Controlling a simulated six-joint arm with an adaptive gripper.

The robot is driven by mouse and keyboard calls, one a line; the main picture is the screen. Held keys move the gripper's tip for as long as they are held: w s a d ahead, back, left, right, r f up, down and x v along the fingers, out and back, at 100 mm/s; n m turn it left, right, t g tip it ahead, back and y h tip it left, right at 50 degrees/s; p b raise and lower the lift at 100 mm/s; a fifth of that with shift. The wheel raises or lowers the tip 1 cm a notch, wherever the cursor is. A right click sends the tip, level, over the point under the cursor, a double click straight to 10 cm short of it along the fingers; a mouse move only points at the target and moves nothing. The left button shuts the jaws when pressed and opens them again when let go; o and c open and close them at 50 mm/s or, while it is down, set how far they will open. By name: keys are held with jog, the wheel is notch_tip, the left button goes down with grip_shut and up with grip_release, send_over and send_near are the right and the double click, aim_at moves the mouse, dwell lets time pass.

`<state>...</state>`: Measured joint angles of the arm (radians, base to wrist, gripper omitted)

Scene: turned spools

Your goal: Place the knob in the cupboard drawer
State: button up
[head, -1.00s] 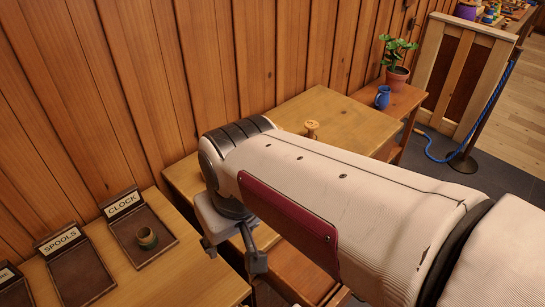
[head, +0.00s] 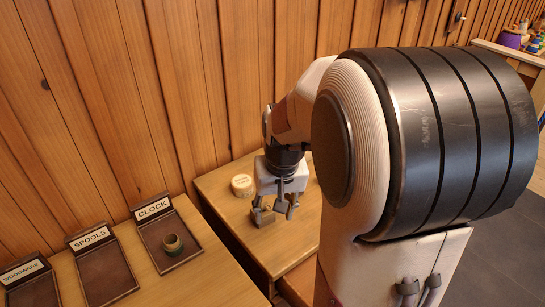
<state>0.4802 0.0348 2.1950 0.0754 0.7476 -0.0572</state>
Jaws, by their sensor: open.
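The wooden cupboard (head: 225,197) stands against the plank wall, its top partly hidden by my arm. My gripper (head: 276,211) is over its top, pointing down, with its fingers apart. I cannot make out anything held between them. A pale round piece with lettering on top (head: 242,185) sits on the cupboard top, just left of and behind my gripper. No clear knob shows now; the turned wooden piece seen earlier on the cupboard is out of sight, probably behind my arm. A strip of brown wood (head: 299,279) shows below the cupboard's front edge; I cannot tell whether it is the drawer.
On the lower left bench stand labelled trays: CLOCK (head: 192,236), holding a small greenish ring-like spool (head: 173,245), SPOOLS (head: 104,277) and one more (head: 35,292). The plank wall closes off the back.

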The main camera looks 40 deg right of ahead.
jog(key=m+t+h, duration=0.1)
jog(key=m, duration=0.1)
send_near(303, 198)
jog(key=shift+w+a+f, duration=0.1)
jog(key=shift+a+f, duration=0.75)
jog(key=shift+f, duration=0.05)
jog(key=shift+t, duration=0.3)
jog(key=w+d, duration=0.2)
jog(key=d, duration=0.1)
jog(key=shift+w+f, duration=0.25)
jog(key=shift+f, duration=0.05)
jog(key=w+d+r+t+h, duration=0.1)
jog(key=w+d+r+h, duration=0.1)
jog(key=w+d+r, duration=0.1)
jog(key=shift+w+d+n, duration=0.3)
jog(key=shift+w+d, duration=0.1)
jog(key=shift+x, duration=1.3)
jog(key=shift+f, duration=0.1)
jog(key=shift+d+x, duration=0.2)
jog(key=shift+x, duration=2.35)
